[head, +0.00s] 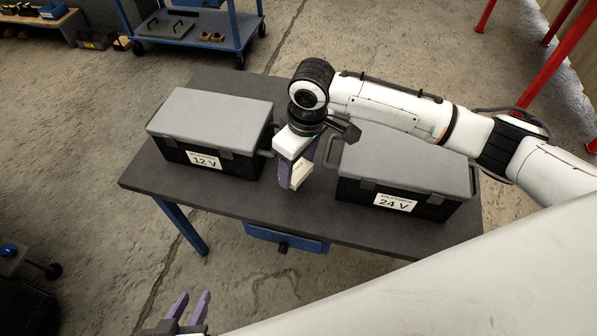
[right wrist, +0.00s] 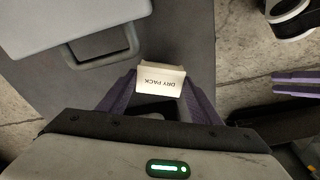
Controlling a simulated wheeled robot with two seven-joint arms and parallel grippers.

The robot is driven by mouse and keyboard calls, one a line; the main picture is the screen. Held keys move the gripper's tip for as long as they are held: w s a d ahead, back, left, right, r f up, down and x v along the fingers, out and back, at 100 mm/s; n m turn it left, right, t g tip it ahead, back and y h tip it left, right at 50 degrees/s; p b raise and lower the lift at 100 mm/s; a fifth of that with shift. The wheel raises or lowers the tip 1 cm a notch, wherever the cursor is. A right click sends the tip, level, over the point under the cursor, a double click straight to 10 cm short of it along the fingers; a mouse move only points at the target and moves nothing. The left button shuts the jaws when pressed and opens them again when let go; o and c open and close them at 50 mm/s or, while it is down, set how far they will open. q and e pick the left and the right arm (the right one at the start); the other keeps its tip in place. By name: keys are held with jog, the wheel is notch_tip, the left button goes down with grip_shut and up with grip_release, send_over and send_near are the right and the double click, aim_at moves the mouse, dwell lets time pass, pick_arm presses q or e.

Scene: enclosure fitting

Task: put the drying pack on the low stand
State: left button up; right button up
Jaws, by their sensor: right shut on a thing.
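The drying pack (right wrist: 160,80) is a small white block lettered "DRY PACK". My right gripper (head: 291,176) is shut on it and holds it over the table between the two cases; the pack's white side (head: 301,171) shows in the head view. In the right wrist view the pack sits between the purple fingers of the right gripper (right wrist: 160,92). My left gripper (head: 193,296) is open and empty at the bottom of the head view, away from the table. I cannot tell for sure which thing is the low stand.
A closed case marked "12 V" (head: 208,120) stands on the dark table (head: 222,195), left of the pack. A closed "24 V" case (head: 400,165) stands to its right. A low wheeled piece (head: 22,262) is at lower left. A blue trolley (head: 190,28) stands behind.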

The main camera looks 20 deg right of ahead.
aim_at(298, 171)
notch_tip(298, 171, down, 4)
jog(key=shift+r, duration=0.1)
pick_arm(q)
jog(key=shift+s+f, duration=0.25)
jog(key=shift+f, duration=0.15)
jog(key=shift+s, duration=0.1)
pick_arm(e)
jog(key=shift+f, duration=0.25)
jog(key=o, duration=1.1)
jog(key=shift+c, duration=0.2)
pick_arm(q)
jog(key=shift+a, duration=0.1)
